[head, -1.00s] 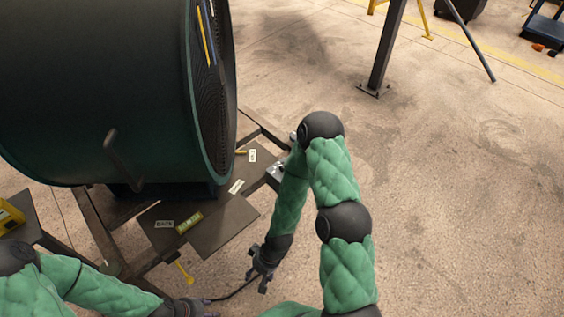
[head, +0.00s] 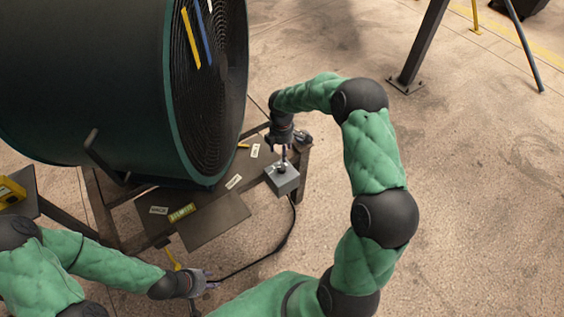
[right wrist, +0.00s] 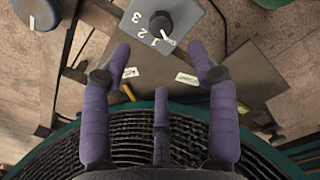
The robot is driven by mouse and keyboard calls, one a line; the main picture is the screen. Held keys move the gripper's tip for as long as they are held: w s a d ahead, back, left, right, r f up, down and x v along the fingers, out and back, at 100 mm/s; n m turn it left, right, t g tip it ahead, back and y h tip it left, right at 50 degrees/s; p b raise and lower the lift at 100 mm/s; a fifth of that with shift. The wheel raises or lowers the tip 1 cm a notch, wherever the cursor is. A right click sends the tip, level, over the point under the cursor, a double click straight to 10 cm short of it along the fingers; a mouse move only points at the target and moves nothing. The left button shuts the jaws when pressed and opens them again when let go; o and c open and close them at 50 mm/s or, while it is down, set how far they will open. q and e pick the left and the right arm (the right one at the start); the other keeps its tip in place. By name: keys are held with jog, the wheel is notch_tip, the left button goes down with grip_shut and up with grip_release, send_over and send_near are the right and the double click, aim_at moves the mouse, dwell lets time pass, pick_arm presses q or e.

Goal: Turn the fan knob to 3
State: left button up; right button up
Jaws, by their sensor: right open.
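The fan (head: 100,75) is a large dark green drum with a round grille. Its grey control box (head: 284,180) sits at the end of the stand with a dark knob (head: 282,169) on top. In the right wrist view the black knob (right wrist: 161,22) is near the top edge, with white marks 1, 2 and 3 beside it on the box face (right wrist: 193,14). My left gripper (head: 205,285) is open, low at the front.
A black cable (head: 283,240) runs from the box across the floor towards my left gripper. Small labels and a green-yellow level (head: 182,212) lie on the stand's plate (head: 215,223). A dark post (head: 425,45) stands at the upper right.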

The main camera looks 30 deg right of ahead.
aim_at(282, 167)
notch_tip(282, 167, down, 10)
jog(key=b, duration=0.3)
jog(key=shift+a+f, duration=0.1)
jog(key=shift+f, duration=0.1)
jog(key=shift+c, duration=0.3)
jog(key=c, duration=1.1)
